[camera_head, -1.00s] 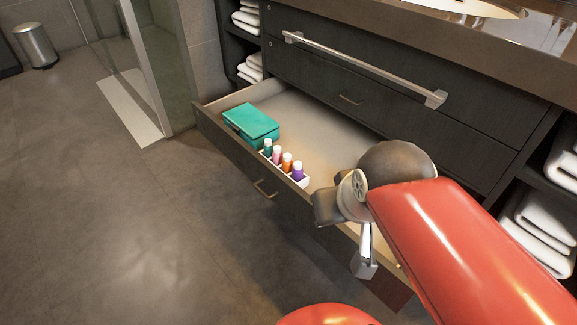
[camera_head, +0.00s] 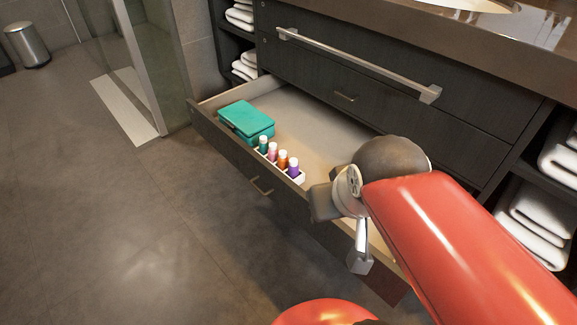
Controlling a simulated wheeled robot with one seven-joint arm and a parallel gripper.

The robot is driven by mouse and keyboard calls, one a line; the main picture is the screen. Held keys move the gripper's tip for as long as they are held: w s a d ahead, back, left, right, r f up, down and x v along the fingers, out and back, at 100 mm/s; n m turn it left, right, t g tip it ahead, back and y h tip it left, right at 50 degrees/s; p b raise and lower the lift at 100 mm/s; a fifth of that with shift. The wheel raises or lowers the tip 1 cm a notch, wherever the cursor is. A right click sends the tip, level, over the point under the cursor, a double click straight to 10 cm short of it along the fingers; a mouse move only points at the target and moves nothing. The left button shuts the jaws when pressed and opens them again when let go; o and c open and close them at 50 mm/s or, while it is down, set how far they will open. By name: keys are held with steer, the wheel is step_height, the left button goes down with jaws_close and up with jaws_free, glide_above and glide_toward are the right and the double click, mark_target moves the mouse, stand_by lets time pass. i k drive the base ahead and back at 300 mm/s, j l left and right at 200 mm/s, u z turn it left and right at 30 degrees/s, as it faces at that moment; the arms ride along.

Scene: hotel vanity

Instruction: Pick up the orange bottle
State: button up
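A green bottle (camera_head: 263,146) stands at the left end of the row. My gripper (camera_head: 359,263) hangs to the right of and nearer than the holder, by the drawer's front edge, apart from the bottles. Its fingers are small and seen side-on, so their opening cannot be told.
A teal box (camera_head: 247,120) lies in the drawer behind the bottles. The open drawer (camera_head: 235,152) juts out from the dark vanity. A long metal towel bar (camera_head: 350,62) crosses the front above. White towels (camera_head: 541,208) sit on shelves at the right.

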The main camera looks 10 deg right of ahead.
mark_target(282, 157)
steer(key=i+j+z, duration=0.15)
steer(key=j, duration=0.2)
steer(key=i+j+z, duration=0.2)
steer(key=j, duration=0.2)
steer(key=i+j+z, duration=0.15)
steer(key=j, duration=0.25)
steer(key=j+z, duration=0.2)
steer(key=j, duration=0.2)
steer(key=i+j+z, duration=0.15)
steer(key=j, duration=0.25)
steer(key=k, duration=0.05)
